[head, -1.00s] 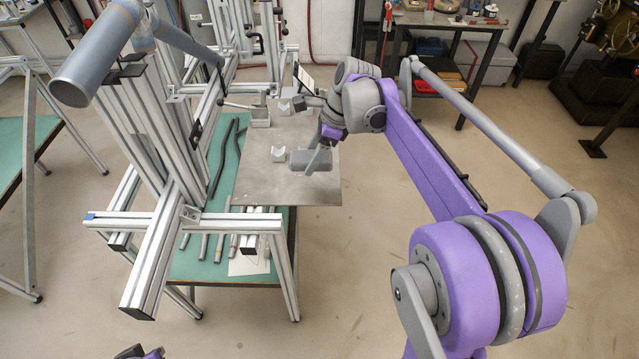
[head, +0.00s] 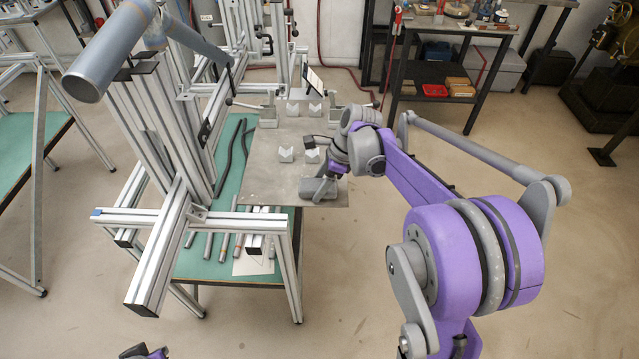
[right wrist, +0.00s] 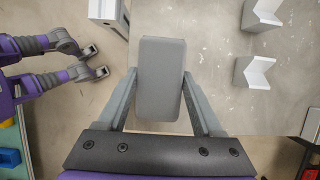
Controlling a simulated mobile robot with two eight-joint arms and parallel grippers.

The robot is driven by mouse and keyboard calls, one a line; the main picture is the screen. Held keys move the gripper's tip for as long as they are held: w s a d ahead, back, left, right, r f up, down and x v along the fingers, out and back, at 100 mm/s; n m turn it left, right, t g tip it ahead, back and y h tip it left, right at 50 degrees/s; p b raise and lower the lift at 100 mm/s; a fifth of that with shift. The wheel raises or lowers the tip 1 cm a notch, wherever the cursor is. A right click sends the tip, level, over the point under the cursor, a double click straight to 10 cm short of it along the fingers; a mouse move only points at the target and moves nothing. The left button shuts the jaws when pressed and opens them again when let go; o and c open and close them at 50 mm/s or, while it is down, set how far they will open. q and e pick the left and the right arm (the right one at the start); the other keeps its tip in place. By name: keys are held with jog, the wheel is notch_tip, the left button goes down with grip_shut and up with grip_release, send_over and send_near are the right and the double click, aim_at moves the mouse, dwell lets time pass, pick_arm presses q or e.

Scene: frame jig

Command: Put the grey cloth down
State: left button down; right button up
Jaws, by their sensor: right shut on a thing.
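My right gripper (head: 322,182) is shut on the grey cloth (head: 318,191), a compact folded block, at the near right part of the grey metal plate (head: 265,180). In the right wrist view the cloth (right wrist: 160,80) sits between both fingers of my right gripper (right wrist: 160,98) and overlaps the plate's edge; I cannot tell whether it touches the plate. A small part of what looks like my left gripper (head: 145,352) shows at the bottom of the head view; its fingers are not clear.
Several light grey V-blocks (head: 285,155) stand on the plate behind the cloth. An aluminium profile frame (head: 190,215) rises on the left of the green table (head: 195,262), which holds tubes. A dark shelf bench (head: 450,75) stands at the back.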

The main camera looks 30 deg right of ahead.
jog(key=shift+f, duration=0.3)
jog(key=shift+s+f+b, duration=0.3)
jog(key=shift+f+b, duration=0.05)
jog(key=shift+b, duration=0.1)
jog(key=o, duration=1.4)
jog(key=shift+o, duration=0.2)
jog(key=shift+a+r, duration=0.1)
jog(key=r, duration=0.1)
jog(key=d+r+p, duration=0.1)
jog(key=r, duration=0.1)
jog(key=shift+w+r, duration=0.1)
jog(key=v, duration=0.9)
pick_arm(q)
jog(key=shift+w+r, duration=0.15)
jog(key=shift+r, duration=0.2)
pick_arm(e)
jog(key=s+a+f+n+t+h, duration=0.1)
jog(key=s+a+f+n, duration=0.4)
jog(key=n, duration=0.7)
jog(key=s+a+f+n+t+h, duration=0.2)
jog(key=s+a+f+n, duration=0.3)
jog(key=s+a+n, duration=0.4)
jog(key=s+n+h, duration=0.1)
jog(key=s+n, duration=0.2)
jog(key=shift+s+a+f, duration=0.25)
jog(key=shift+s+a, duration=0.05)
jog(key=shift+s, duration=0.1)
